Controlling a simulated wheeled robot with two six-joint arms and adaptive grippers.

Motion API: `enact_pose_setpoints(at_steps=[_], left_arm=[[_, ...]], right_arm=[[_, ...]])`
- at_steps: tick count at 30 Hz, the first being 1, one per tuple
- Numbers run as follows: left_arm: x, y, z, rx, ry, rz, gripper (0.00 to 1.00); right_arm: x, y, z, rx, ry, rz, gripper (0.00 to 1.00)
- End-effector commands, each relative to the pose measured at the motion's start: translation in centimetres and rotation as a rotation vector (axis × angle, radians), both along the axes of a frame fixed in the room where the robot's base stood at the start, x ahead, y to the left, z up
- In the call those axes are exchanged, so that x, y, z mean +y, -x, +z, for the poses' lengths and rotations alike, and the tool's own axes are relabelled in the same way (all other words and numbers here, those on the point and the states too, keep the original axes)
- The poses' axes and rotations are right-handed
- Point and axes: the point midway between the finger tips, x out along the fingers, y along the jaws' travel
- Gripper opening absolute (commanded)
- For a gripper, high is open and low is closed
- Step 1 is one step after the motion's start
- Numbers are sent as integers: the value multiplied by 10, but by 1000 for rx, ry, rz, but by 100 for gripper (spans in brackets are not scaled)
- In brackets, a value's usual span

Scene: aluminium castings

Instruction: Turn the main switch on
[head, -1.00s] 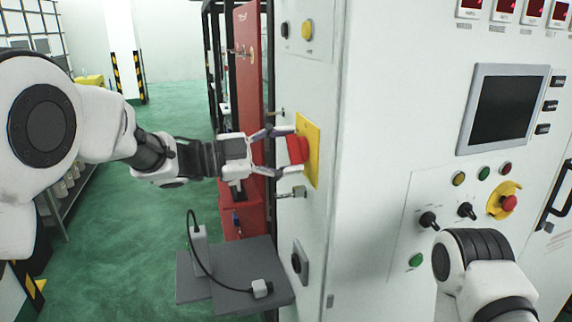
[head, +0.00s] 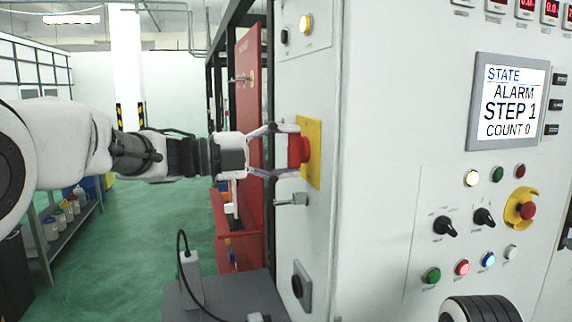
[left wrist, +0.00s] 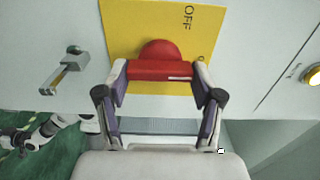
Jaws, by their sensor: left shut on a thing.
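The main switch is a red handle (head: 301,150) on a yellow plate (head: 311,141) on the narrow side of the white cabinet. My left gripper (head: 290,151) is shut on the red handle. In the left wrist view the red handle (left wrist: 160,70) lies crosswise between the two fingertips, and the yellow plate (left wrist: 205,20) behind it shows the word OFF and part of another mark. The panel screen (head: 510,105) is lit and reads STATE ALARM, STEP 1, COUNT 0. My right gripper is not seen; only part of my right arm shows at the bottom.
A metal latch handle (head: 292,199) sticks out just below the switch. A red emergency button (head: 527,210) on a yellow ring, knobs and lit buttons are on the cabinet front. A grey platform (head: 240,296) stands low beside the cabinet. Green floor lies open at left.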

Motion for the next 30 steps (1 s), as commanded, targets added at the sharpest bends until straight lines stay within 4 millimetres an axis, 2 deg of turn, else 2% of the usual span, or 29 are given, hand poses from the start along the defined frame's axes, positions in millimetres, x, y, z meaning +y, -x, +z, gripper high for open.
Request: enact_pose_setpoints(at_steps=[16, 17, 18, 19, 30], left_arm=[[0, 0, 0, -32, -12, 0, 32], [0, 0, 0, -32, -12, 0, 70], [0, 0, 0, -32, -12, 0, 84], [0, 0, 0, -32, -12, 0, 92], [3, 1, 0, -31, -10, 1, 92]], right_arm=[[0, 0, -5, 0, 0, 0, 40], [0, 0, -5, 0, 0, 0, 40], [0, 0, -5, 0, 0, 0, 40], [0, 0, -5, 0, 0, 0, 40], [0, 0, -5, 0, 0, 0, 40]])
